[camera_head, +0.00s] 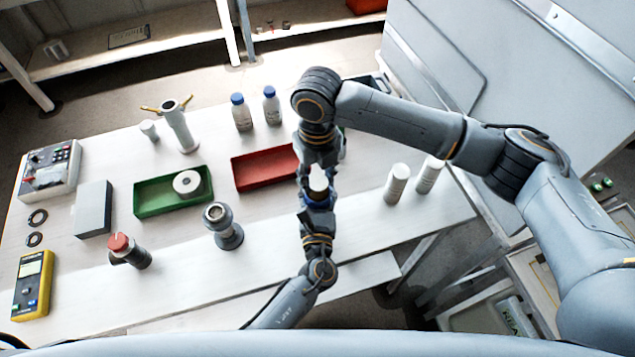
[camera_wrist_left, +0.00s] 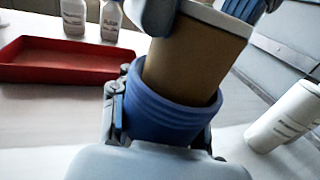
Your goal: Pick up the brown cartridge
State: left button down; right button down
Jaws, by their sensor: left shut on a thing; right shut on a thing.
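The brown cartridge (camera_wrist_left: 190,68) has a pale top rim and stands tilted in a blue ring-like holder (camera_wrist_left: 165,112), its lower end hidden inside. In the head view its pale top (camera_head: 318,182) shows between my grippers. My left gripper (camera_wrist_left: 160,130) is shut on the blue holder, with grey finger parts beside it. My right gripper (camera_head: 319,167) comes down from above and is shut on the cartridge's upper part. Its fingers (camera_wrist_left: 205,10) show on both sides of the cartridge at the top of the left wrist view.
A red tray (camera_head: 262,168) and two blue-capped bottles (camera_head: 241,112) are close by on the left. Two white cylinders (camera_head: 397,184) stand to the right. A green tray (camera_head: 150,198), a grey fitting (camera_head: 222,230) and a red-topped part (camera_head: 128,252) are farther left.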

notch_tip(320, 180, up, 16)
dwell(0.3)
pick_arm(q)
jog(key=c, duration=0.6)
grip_release()
jog(key=s, duration=1.2)
jog(key=shift+s+f, duration=0.1)
